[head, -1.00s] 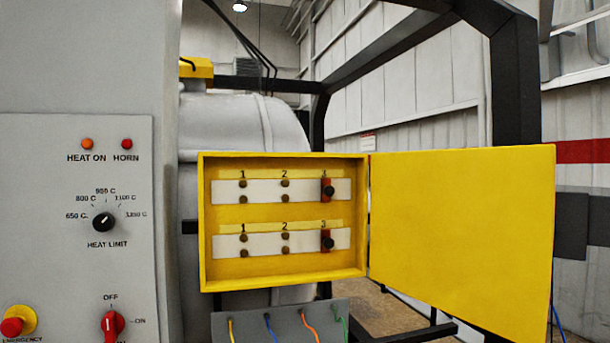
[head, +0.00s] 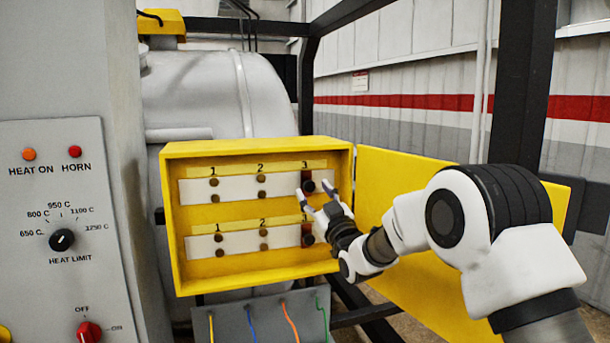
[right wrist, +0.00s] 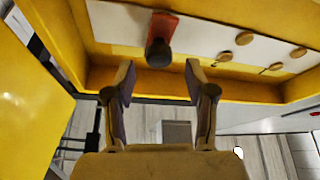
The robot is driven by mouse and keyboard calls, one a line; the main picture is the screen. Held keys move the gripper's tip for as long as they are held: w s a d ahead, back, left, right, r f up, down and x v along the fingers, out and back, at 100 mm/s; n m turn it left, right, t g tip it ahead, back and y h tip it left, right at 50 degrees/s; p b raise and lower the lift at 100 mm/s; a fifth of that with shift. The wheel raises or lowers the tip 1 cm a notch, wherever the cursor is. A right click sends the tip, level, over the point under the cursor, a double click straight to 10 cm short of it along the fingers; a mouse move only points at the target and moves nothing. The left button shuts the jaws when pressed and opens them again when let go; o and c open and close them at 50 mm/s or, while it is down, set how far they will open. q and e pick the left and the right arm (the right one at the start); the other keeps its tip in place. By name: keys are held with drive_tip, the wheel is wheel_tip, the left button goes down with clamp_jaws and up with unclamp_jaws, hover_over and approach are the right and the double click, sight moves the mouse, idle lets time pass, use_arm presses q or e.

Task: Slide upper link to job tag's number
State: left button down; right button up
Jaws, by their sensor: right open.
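The upper link (head: 306,175), a red bar with a black knob, sits upright at number 3 on the upper white strip (head: 237,187). The lower link (head: 307,229) is also at 3 on the lower strip (head: 240,242), partly hidden by my gripper. My right gripper (head: 315,192) is open in front of the upper link's knob. In the right wrist view, the open fingers (right wrist: 159,72) are on either side of a black knob (right wrist: 159,52) on a red link, with nothing gripped. I see no readable job tag. My left gripper is out of view.
The yellow box (head: 255,151) has its door (head: 388,170) swung open to the right, partly behind my right arm. A grey control panel (head: 60,185) stands at the left. Coloured wires run over a grey box (head: 235,312) below. Black frame posts (head: 520,90) stand behind.

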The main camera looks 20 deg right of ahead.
sight(311, 188)
drive_tip(key=p+x, duration=0.1)
drive_tip(key=x, duration=0.2)
drive_tip(key=shift+w, duration=0.2)
drive_tip(key=shift+w+f, duration=0.1)
drive_tip(key=shift+w, duration=0.3)
drive_tip(key=shift+s, duration=0.2)
drive_tip(key=shift+c, duration=1)
clamp_jaws()
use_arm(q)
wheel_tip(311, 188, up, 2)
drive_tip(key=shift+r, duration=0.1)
